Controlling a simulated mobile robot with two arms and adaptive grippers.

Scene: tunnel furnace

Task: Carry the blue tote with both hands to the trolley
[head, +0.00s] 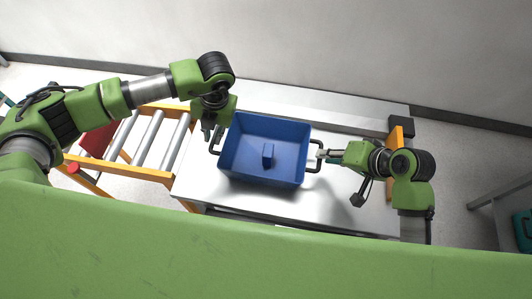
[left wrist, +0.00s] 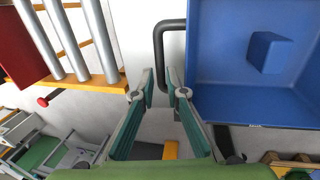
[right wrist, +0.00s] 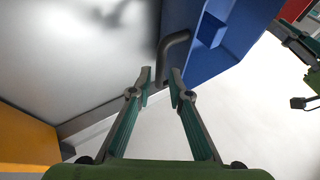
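The blue tote (head: 240,150) stands upright on a metal table, with a dark handle on its left and right sides and a small blue block (head: 268,155) inside. My left gripper (head: 212,130) is at the left handle; in the left wrist view its fingers (left wrist: 161,72) are apart, with the handle bar (left wrist: 159,48) close to the tips. My right gripper (head: 322,154) is at the right handle; in the right wrist view its fingers (right wrist: 160,70) are apart, with the handle (right wrist: 174,42) reaching between or just past the tips. I cannot identify a trolley for sure.
The metal table (head: 345,200) has bare room around the tote. A roller conveyor (head: 150,140) with an orange frame adjoins its left end. An orange piece (head: 395,135) stands at its right end. A grey bench (head: 490,207) is at the far right. A wall runs behind.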

